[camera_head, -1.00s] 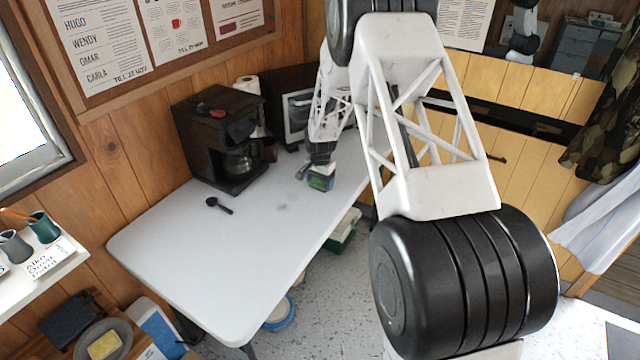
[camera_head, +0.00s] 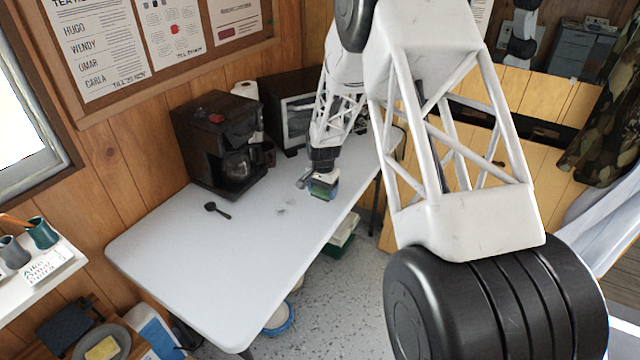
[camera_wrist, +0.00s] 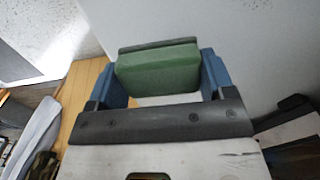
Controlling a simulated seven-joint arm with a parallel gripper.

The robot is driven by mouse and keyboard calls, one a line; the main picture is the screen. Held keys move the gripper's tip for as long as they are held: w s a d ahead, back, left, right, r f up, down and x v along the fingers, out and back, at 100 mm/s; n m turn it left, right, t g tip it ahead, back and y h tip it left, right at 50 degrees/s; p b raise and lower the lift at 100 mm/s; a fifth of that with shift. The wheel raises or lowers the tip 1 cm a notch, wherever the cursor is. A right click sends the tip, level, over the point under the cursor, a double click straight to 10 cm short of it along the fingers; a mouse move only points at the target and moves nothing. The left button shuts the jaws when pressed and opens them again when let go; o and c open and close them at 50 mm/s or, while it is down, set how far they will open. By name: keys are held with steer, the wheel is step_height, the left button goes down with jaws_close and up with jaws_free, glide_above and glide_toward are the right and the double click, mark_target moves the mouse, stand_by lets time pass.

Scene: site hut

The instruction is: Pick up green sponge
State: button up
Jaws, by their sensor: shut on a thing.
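The green sponge (camera_wrist: 158,72) is a rounded block with a darker grey-green layer along one side. In the wrist view it sits between the two blue fingers of my gripper (camera_wrist: 162,78), which is shut on it. In the head view the sponge (camera_head: 321,190) hangs under my gripper (camera_head: 318,184) near the right edge of the white table (camera_head: 200,265). A small shadow lies on the table to its left, so it looks held above the top. The gripper's fingers hide part of it in the head view.
A dark coffee maker (camera_head: 222,145) stands at the table's back left, with a microwave (camera_head: 297,120) to its right. A black spoon (camera_head: 217,210) lies in front of the coffee maker. The table's front half is clear. A green-and-white box (camera_head: 341,232) is on the floor below.

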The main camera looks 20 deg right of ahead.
steer(key=s, duration=0.9)
steer(key=shift+a+r, duration=0.3)
steer(key=shift+r, duration=0.1)
steer(key=o, duration=0.4)
steer(key=shift+c, duration=1.3)
steer(key=w+a+r, duration=0.1)
steer(key=w+a, duration=0.2)
steer(key=a, duration=0.5)
steer(key=w+a+r, duration=0.2)
steer(key=w+a, duration=0.1)
steer(key=a, duration=0.4)
steer(key=shift+w+a, duration=0.35)
steer(key=shift+a, duration=0.05)
